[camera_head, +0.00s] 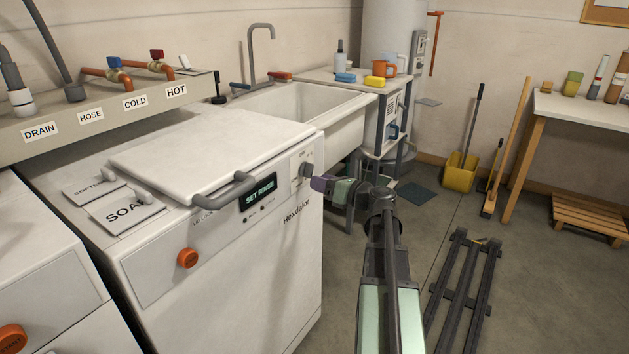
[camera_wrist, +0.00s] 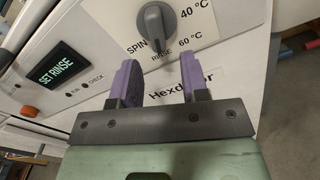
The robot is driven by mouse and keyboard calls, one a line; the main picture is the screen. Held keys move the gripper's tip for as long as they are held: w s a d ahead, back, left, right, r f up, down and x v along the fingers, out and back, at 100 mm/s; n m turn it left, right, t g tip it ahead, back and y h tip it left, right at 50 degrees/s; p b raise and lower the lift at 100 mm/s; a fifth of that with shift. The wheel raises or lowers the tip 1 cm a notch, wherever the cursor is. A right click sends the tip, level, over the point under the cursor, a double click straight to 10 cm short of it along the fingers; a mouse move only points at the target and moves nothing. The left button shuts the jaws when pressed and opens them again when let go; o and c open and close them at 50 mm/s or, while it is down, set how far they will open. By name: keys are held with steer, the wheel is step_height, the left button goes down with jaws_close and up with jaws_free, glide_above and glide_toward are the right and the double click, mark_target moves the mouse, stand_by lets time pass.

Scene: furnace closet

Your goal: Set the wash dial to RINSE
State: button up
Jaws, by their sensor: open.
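The wash dial (camera_wrist: 156,20) is a dark grey knob on the washer's white front panel, in the upper middle of the wrist view. SPIN, RINSE, 60 °C and 40 °C are printed around it. The knob's ridge runs up and down, its lower end close to RINSE; I cannot tell which end is the pointer. The display (camera_wrist: 63,68) reads SET RINSE, also in the head view (camera_head: 258,191). My gripper (camera_wrist: 157,66) is open, its purple fingers apart and empty below the dial. In the head view my gripper (camera_head: 316,182) partly hides the dial (camera_head: 305,170).
The lid handle (camera_head: 235,192) juts out left of my gripper. An orange button (camera_head: 187,258) is lower left on the washer (camera_head: 232,285). A sink (camera_head: 318,112) and shelf unit stand behind. A dark slatted rack (camera_head: 463,290) lies on the floor at right.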

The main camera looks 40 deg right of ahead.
steer(key=v, duration=0.8)
